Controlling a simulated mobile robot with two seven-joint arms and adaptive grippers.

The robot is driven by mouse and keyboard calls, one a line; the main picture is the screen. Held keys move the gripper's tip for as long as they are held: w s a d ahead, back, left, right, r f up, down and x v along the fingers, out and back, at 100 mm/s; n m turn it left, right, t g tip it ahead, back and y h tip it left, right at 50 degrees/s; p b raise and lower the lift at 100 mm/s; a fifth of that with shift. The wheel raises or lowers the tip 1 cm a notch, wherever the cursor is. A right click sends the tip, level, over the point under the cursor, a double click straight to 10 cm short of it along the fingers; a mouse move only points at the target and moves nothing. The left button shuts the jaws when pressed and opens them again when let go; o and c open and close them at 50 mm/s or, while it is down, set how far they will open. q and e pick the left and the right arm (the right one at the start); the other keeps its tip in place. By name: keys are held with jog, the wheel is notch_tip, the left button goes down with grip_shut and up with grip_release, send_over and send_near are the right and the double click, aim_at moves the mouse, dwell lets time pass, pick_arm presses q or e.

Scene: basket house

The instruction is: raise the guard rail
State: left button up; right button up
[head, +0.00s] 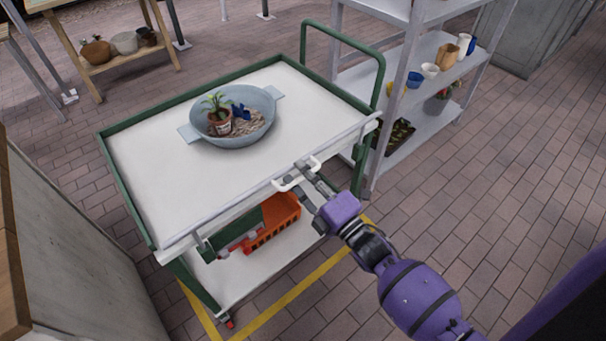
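The guard rail (235,214) is a pale grey bar along the near long edge of the cart's white top (165,165). It lies about level with that top and has a white loop handle (283,184) near its middle. My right gripper (303,178) is at this handle, with its fingers over or around it. At this size I cannot tell whether the fingers are closed on it. My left gripper is not in view.
A blue-grey basin (262,132) with a potted plant (219,122) stands on the cart top. An orange basket (272,232) sits on the lower shelf. A grey shelf rack (374,172) stands close behind on the right. Brick floor at right is clear.

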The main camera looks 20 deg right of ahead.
jog(key=shift+f, duration=0.1)
jog(key=shift+s+d+f, duration=0.1)
jog(key=shift+s+f, duration=0.05)
jog(key=shift+s, duration=0.1)
jog(key=v, duration=1.1)
jog(key=shift+s, duration=0.2)
